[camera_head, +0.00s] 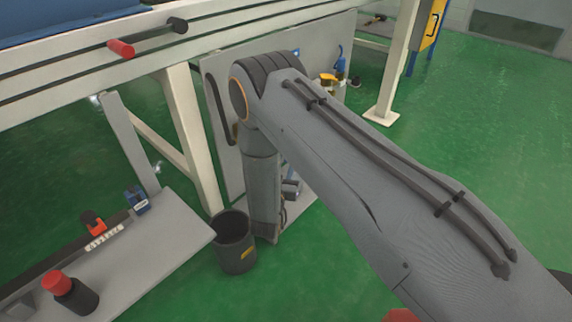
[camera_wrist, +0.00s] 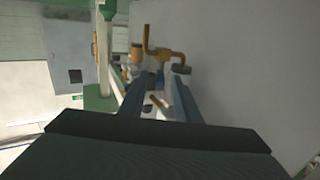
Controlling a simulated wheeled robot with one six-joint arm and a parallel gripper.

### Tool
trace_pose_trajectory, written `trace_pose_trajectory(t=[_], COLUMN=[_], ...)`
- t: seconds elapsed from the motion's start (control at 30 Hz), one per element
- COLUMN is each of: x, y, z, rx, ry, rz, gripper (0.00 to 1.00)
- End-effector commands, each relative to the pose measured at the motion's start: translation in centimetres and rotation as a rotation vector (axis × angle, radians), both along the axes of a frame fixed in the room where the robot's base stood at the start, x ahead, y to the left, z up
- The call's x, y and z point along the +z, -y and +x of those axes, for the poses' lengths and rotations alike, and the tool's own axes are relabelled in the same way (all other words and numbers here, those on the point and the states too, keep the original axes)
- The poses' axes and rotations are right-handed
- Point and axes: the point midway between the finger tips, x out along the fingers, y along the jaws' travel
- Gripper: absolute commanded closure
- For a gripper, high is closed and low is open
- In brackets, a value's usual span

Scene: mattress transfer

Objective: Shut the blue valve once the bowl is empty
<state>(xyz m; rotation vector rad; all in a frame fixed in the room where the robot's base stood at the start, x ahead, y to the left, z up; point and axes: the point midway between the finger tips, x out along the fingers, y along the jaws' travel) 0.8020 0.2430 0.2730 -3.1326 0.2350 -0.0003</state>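Beyond the fingertips are a yellow bent pipe or handle (camera_wrist: 162,47) and a small blue patch (camera_wrist: 160,76). In the head view my arm hides the gripper's fingers.
A grey upright panel (camera_head: 222,88) stands close to my arm. A cream frame (camera_head: 184,120) and a dark bin (camera_head: 234,245) are to the left. A grey bench (camera_head: 165,240) holds red-topped and blue items. Green floor (camera_head: 480,110) is open at right.

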Motion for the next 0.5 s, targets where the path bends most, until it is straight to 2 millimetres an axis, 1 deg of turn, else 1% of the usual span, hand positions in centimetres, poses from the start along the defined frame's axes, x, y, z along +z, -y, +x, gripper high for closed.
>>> trace_pose_trajectory(t=[0.1, 0.33, 0.47, 0.5], x=[-0.01, 0.05, 0.04, 0.04], y=[0.12, 0.14, 0.15, 0.15], z=[0.47, 0.5, 0.49, 0.49], rx=[-0.001, -0.001, -0.001, -0.001], ry=[0.0, 0.0, 0.0, 0.0], rz=[0.0, 0.0, 0.0, 0.0], gripper=[0.7, 0.7, 0.92, 0.99])
